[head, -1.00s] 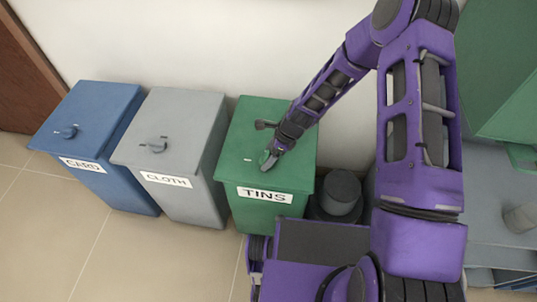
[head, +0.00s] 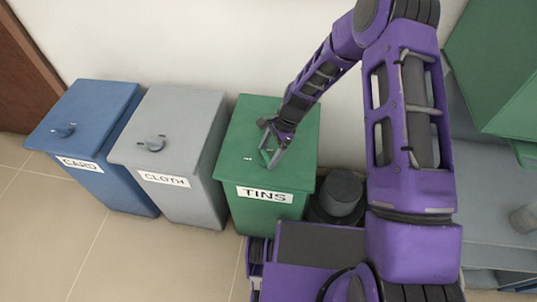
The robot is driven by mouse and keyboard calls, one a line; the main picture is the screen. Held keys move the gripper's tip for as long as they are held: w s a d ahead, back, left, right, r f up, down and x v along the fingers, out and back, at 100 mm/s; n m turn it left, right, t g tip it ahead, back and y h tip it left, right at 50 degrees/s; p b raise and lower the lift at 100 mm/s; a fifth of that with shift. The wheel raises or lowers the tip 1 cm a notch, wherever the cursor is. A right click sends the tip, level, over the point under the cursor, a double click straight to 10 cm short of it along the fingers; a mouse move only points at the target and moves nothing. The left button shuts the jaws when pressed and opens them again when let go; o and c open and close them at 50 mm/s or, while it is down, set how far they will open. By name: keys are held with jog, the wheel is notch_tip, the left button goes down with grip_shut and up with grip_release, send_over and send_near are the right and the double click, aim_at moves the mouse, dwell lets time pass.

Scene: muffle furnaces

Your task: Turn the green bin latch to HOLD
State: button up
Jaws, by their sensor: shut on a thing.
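The green bin (head: 245,140), labelled TINS, stands at the right end of a row of three bins, its lid closed. My gripper (head: 271,157) points down onto the front middle of its lid. It is shut on the green latch (head: 268,157), which is mostly hidden by the fingers. A small pale mark (head: 248,158) shows on the lid just left of the fingers. The wording by the latch is too small to read, so I cannot tell which position the latch points to.
The grey CLOTH bin (head: 185,125) and the blue CARD bin (head: 95,110) stand to the left, each with a latch on its lid. A dark round container (head: 342,193) is right of the green bin. Tiled floor (head: 165,255) in front is clear at left.

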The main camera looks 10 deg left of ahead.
jog(key=n+b, duration=0.1)
jog(key=n, duration=0.2)
jog(key=n+g+h+b, duration=0.1)
jog(key=n, duration=0.1)
jog(key=shift+w+a+n+g, duration=0.15)
jog(key=shift+n+g, duration=0.15)
jog(key=shift+n, duration=0.1)
jog(key=n+h, duration=0.1)
jog(key=n, duration=0.2)
jog(key=n+h+b, duration=0.1)
jog(key=n, duration=0.1)
jog(key=shift+a+n+g+h+b, duration=0.1)
jog(key=shift+n+g+h+b, duration=0.2)
jog(key=shift+n, duration=0.1)
jog(key=o, duration=1.1)
jog(key=shift+o, duration=0.2)
jog(key=p+v, duration=0.1)
jog(key=v, duration=1.6)
jog(key=shift+w+r+p, duration=0.15)
jog(key=shift+r+p, duration=0.05)
jog(key=shift+p, duration=0.1)
jog(key=shift+a, duration=0.1)
